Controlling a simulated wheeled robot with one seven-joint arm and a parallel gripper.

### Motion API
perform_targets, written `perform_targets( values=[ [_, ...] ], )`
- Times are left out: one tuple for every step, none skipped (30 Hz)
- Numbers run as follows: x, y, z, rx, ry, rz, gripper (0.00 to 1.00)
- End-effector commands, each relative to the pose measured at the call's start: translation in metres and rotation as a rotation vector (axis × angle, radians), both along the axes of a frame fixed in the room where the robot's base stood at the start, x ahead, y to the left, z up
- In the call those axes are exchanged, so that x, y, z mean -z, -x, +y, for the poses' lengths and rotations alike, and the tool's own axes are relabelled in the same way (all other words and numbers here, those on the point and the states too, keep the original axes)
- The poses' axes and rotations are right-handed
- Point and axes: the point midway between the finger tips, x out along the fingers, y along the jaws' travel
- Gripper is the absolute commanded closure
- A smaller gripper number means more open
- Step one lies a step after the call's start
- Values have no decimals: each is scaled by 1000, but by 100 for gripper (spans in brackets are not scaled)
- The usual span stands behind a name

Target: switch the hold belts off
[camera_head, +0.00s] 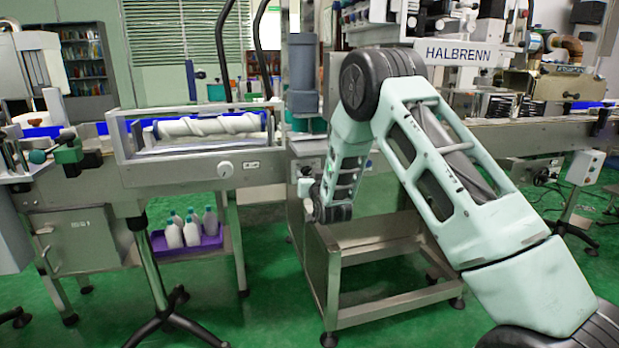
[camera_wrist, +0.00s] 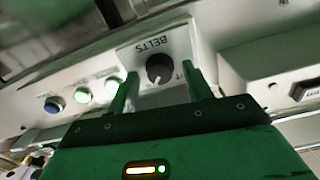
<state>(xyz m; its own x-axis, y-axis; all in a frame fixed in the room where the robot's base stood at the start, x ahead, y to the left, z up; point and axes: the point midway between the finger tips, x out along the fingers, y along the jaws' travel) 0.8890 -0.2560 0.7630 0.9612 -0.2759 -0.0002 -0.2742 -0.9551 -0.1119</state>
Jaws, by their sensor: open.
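The belts switch is a round black knob (camera_wrist: 160,68) on a pale plate (camera_wrist: 136,52) marked BELTS, which appears upside down in the wrist view. A light pointer line shows on the knob, but the position it marks cannot be read. My gripper (camera_wrist: 160,79) is open, with one green finger on each side of the knob. The fingertips reach about level with the knob, with visible gaps on both sides; contact is not seen. In the head view my gripper (camera_head: 306,187) is small beside the machine's front, and the knob cannot be made out there.
Green lit buttons (camera_wrist: 83,94) and a blue button (camera_wrist: 54,104) sit left of the knob. A dark rocker-like part (camera_wrist: 306,90) is at the right. In the head view, a steel frame (camera_head: 335,260) stands below my arm, and a conveyor with a white screw (camera_head: 210,126) is at left.

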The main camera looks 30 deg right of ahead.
Motion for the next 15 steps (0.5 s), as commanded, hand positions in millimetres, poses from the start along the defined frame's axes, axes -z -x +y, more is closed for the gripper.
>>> perform_targets(
  values=[
    [0, -2, -1, 0, 0, -1, 50],
    [0, -3, -1, 0, 0, -1, 50],
    [0, -4, -1, 0, 0, 0, 50],
    [0, -4, -1, 0, 0, 0, 50],
    [0, -4, -1, 0, 0, 0, 50],
    [0, -4, -1, 0, 0, 0, 50],
    [0, -4, -1, 0, 0, 0, 50],
    [0, -4, -1, 0, 0, 0, 50],
    [0, -4, -1, 0, 0, 0, 50],
    [0, -4, -1, 0, 0, 0, 50],
    [0, -4, -1, 0, 0, 0, 58],
    [0, -4, -1, 0, 0, 0, 69],
    [0, -4, -1, 0, 0, 0, 78],
    [0, -4, -1, 0, 0, 0, 86],
    [0, -4, -1, 0, 0, 0, 95]
  ],
)
